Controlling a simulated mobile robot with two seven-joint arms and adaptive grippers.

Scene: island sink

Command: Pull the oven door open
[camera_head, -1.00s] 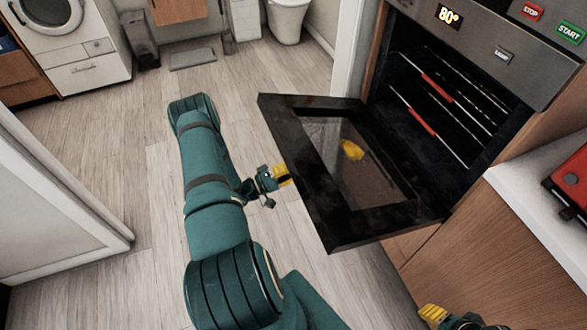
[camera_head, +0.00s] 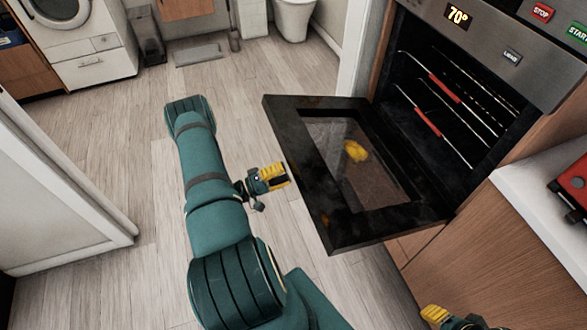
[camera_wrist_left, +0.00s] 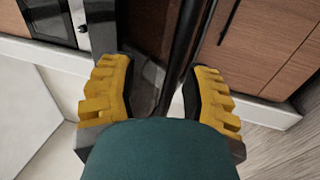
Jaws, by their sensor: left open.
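My left gripper (camera_head: 276,177) is beside the door's outer edge, on the left, at the tip of the teal arm. In the left wrist view its yellow fingers (camera_wrist_left: 158,85) are spread apart, with the dark door (camera_wrist_left: 183,45) showing beyond and between them. It grips nothing. My right gripper (camera_head: 436,316) shows only in part at the bottom edge; its jaw gap is hidden.
Oven racks (camera_head: 440,95) with red front strips sit inside the oven. A white counter (camera_head: 535,205) with a red object (camera_head: 572,185) is at the right. Wood-look floor (camera_head: 110,170) lies clear to the left. A washing machine (camera_head: 75,40) stands far back left.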

